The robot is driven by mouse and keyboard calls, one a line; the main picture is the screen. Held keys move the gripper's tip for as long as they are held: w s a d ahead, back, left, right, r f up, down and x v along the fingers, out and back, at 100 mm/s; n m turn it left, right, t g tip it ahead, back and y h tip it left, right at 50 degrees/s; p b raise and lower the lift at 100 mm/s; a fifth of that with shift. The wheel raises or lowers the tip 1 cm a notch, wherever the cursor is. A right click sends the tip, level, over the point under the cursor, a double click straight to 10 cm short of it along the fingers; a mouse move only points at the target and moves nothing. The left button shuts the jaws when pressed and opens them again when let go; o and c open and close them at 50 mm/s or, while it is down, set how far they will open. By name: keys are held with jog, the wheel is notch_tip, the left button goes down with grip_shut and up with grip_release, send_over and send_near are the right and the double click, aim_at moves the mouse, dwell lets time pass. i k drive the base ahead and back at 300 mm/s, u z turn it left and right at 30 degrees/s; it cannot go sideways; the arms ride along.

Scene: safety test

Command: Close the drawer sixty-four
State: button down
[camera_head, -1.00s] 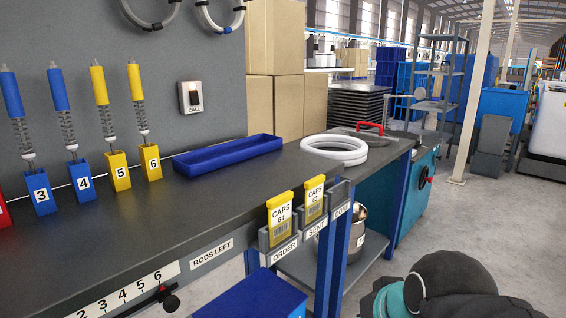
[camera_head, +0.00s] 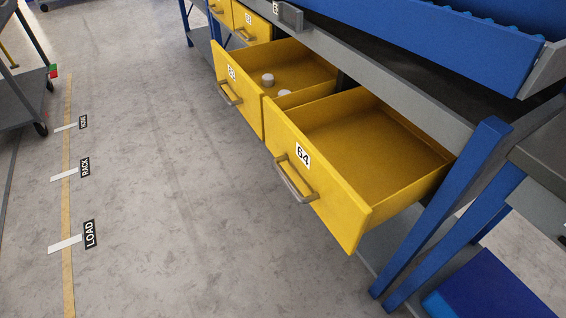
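Drawer sixty-four (camera_head: 338,205) is a yellow drawer under the workbench, pulled well out. Its front carries a white label reading 64 and a grey bar handle (camera_head: 296,180). Its inside looks empty. My gripper is not in view, so its state is hidden.
Another yellow drawer (camera_head: 239,98) stands open to the left of it, with small white round pieces (camera_head: 267,80) inside. Blue bench legs (camera_head: 440,205) stand to the right. A grey cart (camera_head: 22,95) is at far left. The floor (camera_head: 170,200) between is clear, with RACK and LOAD markings.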

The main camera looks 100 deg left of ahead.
aim_at(359, 163)
jog(key=u, duration=3.7)
jog(key=i, duration=0.05)
jog(key=z, duration=0.4)
